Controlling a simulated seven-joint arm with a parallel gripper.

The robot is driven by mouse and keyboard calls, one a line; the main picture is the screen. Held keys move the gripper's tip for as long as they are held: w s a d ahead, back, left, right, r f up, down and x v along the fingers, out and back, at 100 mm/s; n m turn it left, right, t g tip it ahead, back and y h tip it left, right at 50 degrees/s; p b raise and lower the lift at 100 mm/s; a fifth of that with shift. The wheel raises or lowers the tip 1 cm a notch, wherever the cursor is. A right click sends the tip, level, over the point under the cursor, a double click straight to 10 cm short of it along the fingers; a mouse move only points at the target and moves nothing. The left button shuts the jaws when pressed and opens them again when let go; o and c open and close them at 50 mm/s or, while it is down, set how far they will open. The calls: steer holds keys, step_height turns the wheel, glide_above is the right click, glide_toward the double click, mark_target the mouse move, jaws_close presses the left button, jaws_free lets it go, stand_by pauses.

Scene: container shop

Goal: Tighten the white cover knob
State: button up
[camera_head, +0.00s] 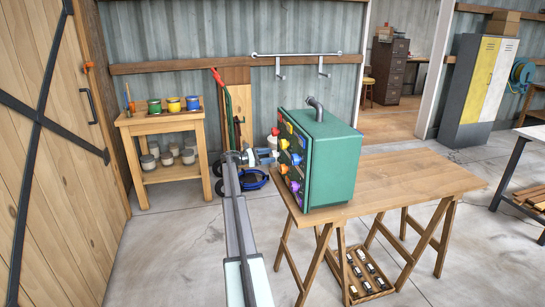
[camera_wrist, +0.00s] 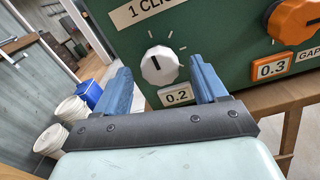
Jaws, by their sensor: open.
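The white knob (camera_wrist: 160,65) sits on the green panel face in the wrist view, with a dark pointer line, white tick marks around it and a "0.2" label below. My gripper (camera_wrist: 162,88) is open, with one blue finger to the left and one to the right of the knob. The fingertips look close to the panel, and I cannot tell whether they touch the knob. In the head view my gripper (camera_head: 262,156) is at the left side of the green box (camera_head: 335,160), which stands on a wooden table (camera_head: 420,178).
Several coloured knobs cover the box face. A grey pipe (camera_head: 317,107) rises from the box top. The table is clear to the right of the box.

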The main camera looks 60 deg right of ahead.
steer(key=shift+x, duration=1.25)
steer(key=c, duration=1)
steer(key=shift+c, duration=0.2)
steer(key=shift+m, duration=0.3)
steer(key=m, duration=0.4)
steer(key=shift+m, duration=2.1)
